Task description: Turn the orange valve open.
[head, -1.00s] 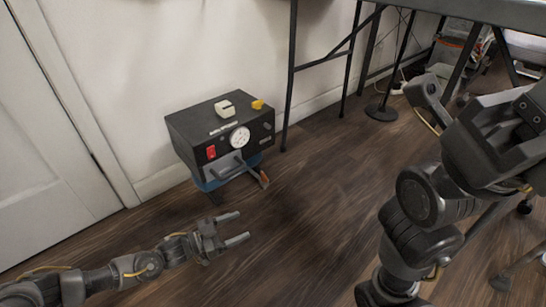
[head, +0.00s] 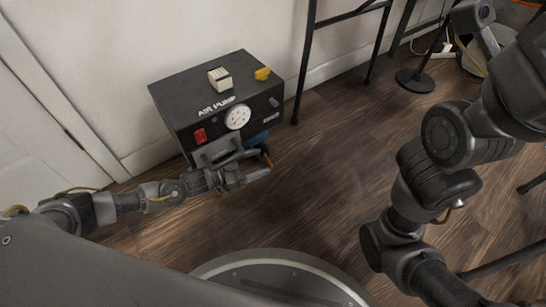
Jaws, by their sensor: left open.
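The black air pump box (head: 175,103) stands by the wall. A small yellow-orange piece (head: 262,74) sits on its top near the right rear edge and looks like the valve. A small orange-red part (head: 267,159) shows low at the pump's right front; I cannot tell what it is. My left gripper (head: 252,172) is open and in front of the pump's lower right front, close to the orange-red part. It is well below the yellow-orange piece, and I cannot tell whether it touches anything. My right gripper is out of view; only my right arm shows.
The pump carries a white switch block (head: 220,79), a red switch (head: 199,136), a round gauge (head: 237,117) and a grey front handle (head: 213,151). Black table legs (head: 305,62) stand to the right. Wood floor (head: 320,190) is clear between the pump and my right arm.

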